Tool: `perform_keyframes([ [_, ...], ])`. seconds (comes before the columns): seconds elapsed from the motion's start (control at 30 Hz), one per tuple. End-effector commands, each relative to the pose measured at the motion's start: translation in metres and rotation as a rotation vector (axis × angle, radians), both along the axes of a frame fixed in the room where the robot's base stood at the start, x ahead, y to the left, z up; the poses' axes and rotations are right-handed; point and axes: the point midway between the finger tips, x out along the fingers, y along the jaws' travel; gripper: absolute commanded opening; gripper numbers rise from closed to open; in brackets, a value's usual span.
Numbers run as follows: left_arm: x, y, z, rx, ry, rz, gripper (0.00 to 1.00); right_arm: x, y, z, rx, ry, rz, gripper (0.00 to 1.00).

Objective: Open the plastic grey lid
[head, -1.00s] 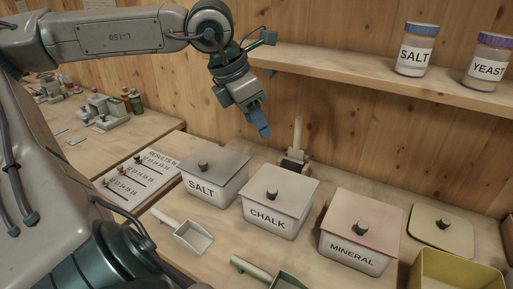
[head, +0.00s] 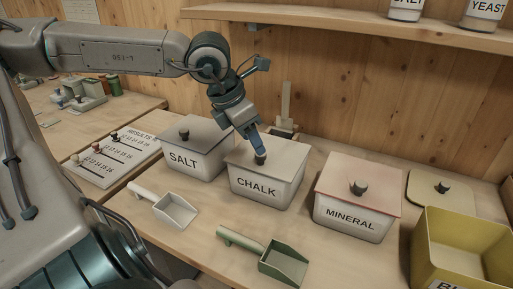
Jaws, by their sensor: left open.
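Lidded white boxes stand in a row on the bench. The box marked SALT (head: 183,160) has a grey lid (head: 190,134) with a dark knob. The box marked CHALK (head: 257,187) has a paler, beige-grey lid (head: 285,158) with a dark knob (head: 260,158). Both lids lie flat on their boxes. My left gripper (head: 258,151) points down over the CHALK lid, its blue fingertips at the knob. It is open; I cannot tell whether the fingers touch or straddle the knob. My right gripper is not in view.
The MINERAL box (head: 350,219) with a pinkish lid stands right of CHALK. A yellow bin (head: 437,247) and a loose yellowish lid (head: 425,188) are farther right. White (head: 170,208) and green (head: 283,263) scoops lie in front. A shelf (head: 345,27) runs above.

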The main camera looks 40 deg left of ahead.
Motion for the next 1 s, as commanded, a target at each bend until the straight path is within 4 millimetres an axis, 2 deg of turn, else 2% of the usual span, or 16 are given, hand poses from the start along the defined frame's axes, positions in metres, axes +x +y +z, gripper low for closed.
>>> perform_keyframes([
  [0.2, 0.009, -0.003, -0.026, 0.003, 0.004, 0.001, 0.50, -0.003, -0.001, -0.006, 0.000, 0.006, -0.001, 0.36],
  [0.4, 0.015, -0.005, -0.039, 0.003, 0.002, 0.001, 0.50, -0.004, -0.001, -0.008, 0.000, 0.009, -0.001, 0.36],
  [0.83, 0.017, -0.006, -0.044, 0.001, 0.000, 0.000, 0.50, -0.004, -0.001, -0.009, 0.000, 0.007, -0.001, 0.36],
  [1.0, 0.017, -0.006, -0.044, 0.001, 0.000, 0.000, 0.16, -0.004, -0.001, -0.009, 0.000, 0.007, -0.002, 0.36],
])
